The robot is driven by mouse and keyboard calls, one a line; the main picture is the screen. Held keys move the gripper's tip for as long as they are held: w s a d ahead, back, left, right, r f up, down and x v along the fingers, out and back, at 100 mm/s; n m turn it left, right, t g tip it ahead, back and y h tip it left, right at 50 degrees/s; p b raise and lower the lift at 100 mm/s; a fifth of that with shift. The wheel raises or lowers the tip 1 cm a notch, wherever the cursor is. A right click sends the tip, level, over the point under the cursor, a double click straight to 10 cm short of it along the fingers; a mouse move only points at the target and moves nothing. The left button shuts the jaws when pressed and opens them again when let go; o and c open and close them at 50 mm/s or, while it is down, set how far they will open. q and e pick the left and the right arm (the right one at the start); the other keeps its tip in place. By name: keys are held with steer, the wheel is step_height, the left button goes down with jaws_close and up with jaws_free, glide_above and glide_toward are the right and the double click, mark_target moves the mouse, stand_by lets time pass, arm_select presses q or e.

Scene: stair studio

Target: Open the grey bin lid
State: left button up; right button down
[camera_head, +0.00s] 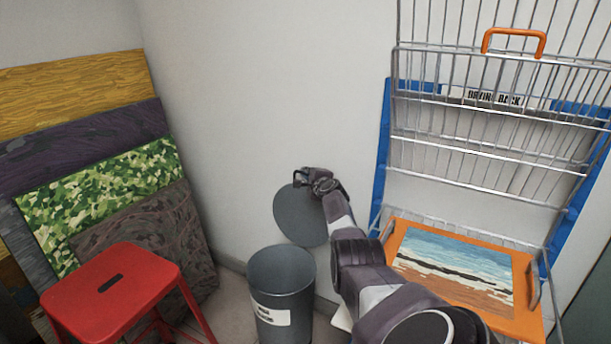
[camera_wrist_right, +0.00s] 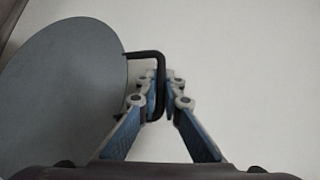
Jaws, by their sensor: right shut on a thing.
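The grey bin (camera_head: 283,280) stands on the floor at the lower middle of the head view, with a white label on its front. Its top is uncovered and I see its inside. The round grey lid (camera_head: 297,217) is tilted up steeply above and behind the bin, in front of the wall. My right gripper (camera_head: 304,177) is at the lid's upper edge. In the right wrist view the lid (camera_wrist_right: 62,95) fills the left side, and my right gripper (camera_wrist_right: 160,90) is shut on its black handle (camera_wrist_right: 155,57). Whether the lid touches the bin is hard to tell. My left gripper is out of view.
A red stool (camera_head: 112,290) stands at the lower left, before several leaning painted panels (camera_head: 100,185). The pale wall (camera_head: 265,90) stands close behind the lid.

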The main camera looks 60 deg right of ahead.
steer(key=shift+r, duration=0.1)
steer(key=c, duration=2.1)
jaws_free()
